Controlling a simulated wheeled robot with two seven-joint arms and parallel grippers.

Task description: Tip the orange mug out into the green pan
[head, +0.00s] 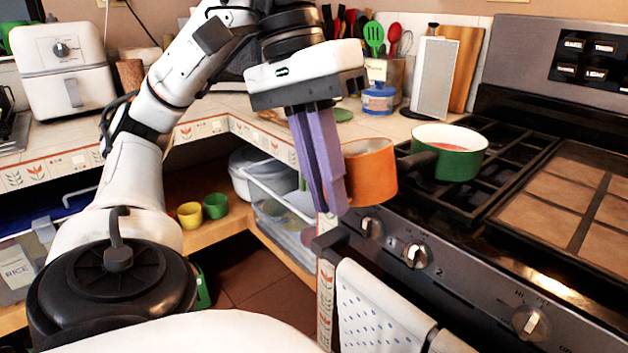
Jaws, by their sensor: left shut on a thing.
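The orange mug (372,174) is held in the air at the stove's front left corner, roughly upright with a slight tilt. My left gripper (336,200) is shut on the mug's left side; its purple fingers point down and hide part of it. The green pan (448,164) sits on the left burner grate, just right of the mug. What is inside the mug cannot be made out. My right gripper is not in view.
The stove (480,245) has front knobs and an oven handle with a dotted towel (380,310). Behind stand a utensil holder, a blue jar (378,99), a white board (433,78) and a wooden board (463,68). Yellow and green cups (215,205) stand on a lower shelf.

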